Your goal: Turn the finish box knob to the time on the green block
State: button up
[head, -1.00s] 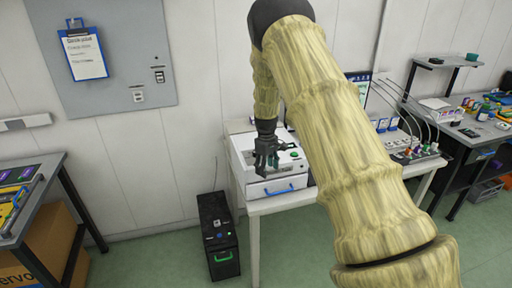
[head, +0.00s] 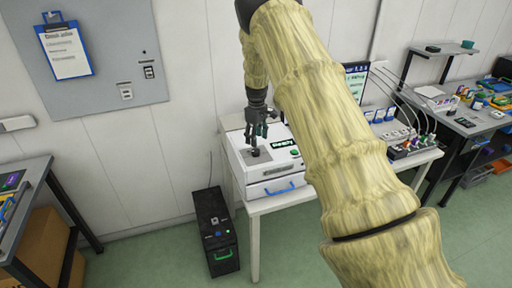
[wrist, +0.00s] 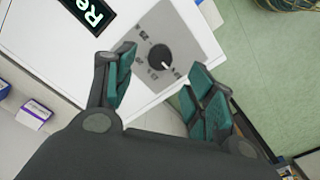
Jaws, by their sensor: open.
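The finish box (head: 262,172) is a white box with a blue handle, on the white table in the head view. Its black knob (wrist: 160,57) sits on a grey dial plate (wrist: 178,45) in the wrist view, its white pointer aimed to the lower right. In the head view the knob (head: 254,152) shows below my gripper (head: 260,134). My gripper is open and empty; in the wrist view its teal-padded fingers (wrist: 155,85) are spread, with the knob beyond them, apart from it. I cannot make out a green block with a time.
A dark display reading "Ready" (head: 283,143) and a green button (head: 295,152) are on the box top. A black case (head: 214,230) stands on the floor left of the table (head: 254,215).

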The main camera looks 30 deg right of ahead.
aim_at(256, 150)
jog(key=shift+f+p, duration=1.15)
jog(key=shift+f, duration=2.3)
jog(key=c, duration=1.1)
